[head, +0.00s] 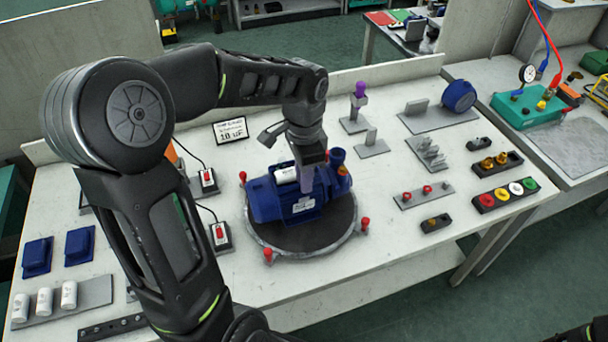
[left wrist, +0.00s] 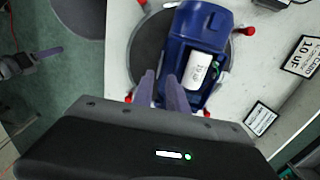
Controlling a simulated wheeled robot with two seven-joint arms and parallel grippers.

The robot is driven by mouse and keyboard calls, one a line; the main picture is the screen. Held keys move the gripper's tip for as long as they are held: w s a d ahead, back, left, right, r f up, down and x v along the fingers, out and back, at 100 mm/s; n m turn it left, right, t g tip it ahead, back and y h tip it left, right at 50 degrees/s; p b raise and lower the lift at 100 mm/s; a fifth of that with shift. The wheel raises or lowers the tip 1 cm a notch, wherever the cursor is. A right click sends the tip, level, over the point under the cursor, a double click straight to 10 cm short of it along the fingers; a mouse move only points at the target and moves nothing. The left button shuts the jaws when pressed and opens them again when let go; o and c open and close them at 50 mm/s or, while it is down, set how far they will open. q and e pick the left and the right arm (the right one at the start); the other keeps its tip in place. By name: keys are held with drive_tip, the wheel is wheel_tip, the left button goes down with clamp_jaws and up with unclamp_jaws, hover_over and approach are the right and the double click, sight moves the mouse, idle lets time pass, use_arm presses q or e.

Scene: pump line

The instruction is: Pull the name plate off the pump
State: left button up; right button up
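The blue pump (head: 265,203) lies on a round dark turntable (head: 300,237). Its name plate (head: 303,204) is a small white label on the side facing the head camera. My left gripper (head: 312,185) points down over the pump, above the plate. In the left wrist view its two fingers (left wrist: 160,80) stand a little apart with nothing visible between them, beside the pump body (left wrist: 208,25). The plate is not visible there. A white cylinder (left wrist: 199,70) lies in the open box on the pump. What looks like my right gripper (left wrist: 45,55) hangs over the floor.
Red-topped posts (head: 365,224) stand around the turntable. Two red switches (head: 220,235) are left of it, and a small sign (head: 231,131) stands behind. Metal fixtures (head: 370,145) and a strip with red knobs (head: 424,195) are to the right.

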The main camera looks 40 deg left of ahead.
sight(302, 198)
use_arm(q)
drive_tip(key=shift+f+b, duration=1.35)
drive_tip(key=shift+f, duration=0.65)
drive_tip(key=shift+r, duration=0.2)
drive_tip(key=shift+f, duration=0.2)
drive_tip(key=shift+s+f+b, duration=0.1)
drive_tip(key=shift+f+b, duration=0.45)
drive_tip(key=shift+f, duration=0.25)
drive_tip(key=shift+f, duration=0.2)
drive_tip(key=shift+a, duration=0.1)
clamp_jaws()
